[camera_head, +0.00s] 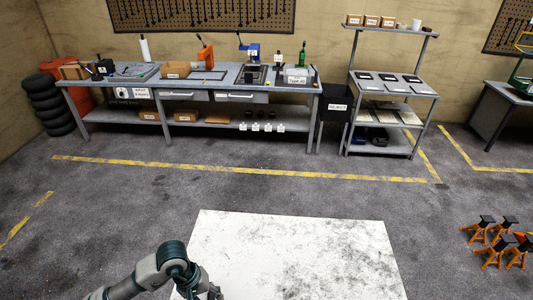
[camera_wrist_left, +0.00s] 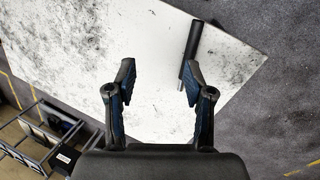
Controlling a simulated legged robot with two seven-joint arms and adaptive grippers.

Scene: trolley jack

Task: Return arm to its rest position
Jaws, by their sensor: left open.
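My left arm enters the head view at the bottom left, bent over the left edge of a white, stained floor panel (camera_head: 300,250). Only a small part of my left gripper (camera_head: 214,292) shows there, at the bottom edge. In the left wrist view my left gripper (camera_wrist_left: 158,80) is open, its two blue-padded fingers apart with nothing between them. A black rod (camera_wrist_left: 195,36) shows just beyond the right fingertip; I cannot tell whether they touch. The white panel (camera_wrist_left: 150,50) lies behind the fingers. My right gripper is not in view.
A grey workbench (camera_head: 200,85) stands along the back wall, with a shelf rack (camera_head: 390,90) to its right. Stacked tyres (camera_head: 47,105) are at the left. Orange jack stands (camera_head: 500,240) are on the floor at the right. Open floor surrounds the panel.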

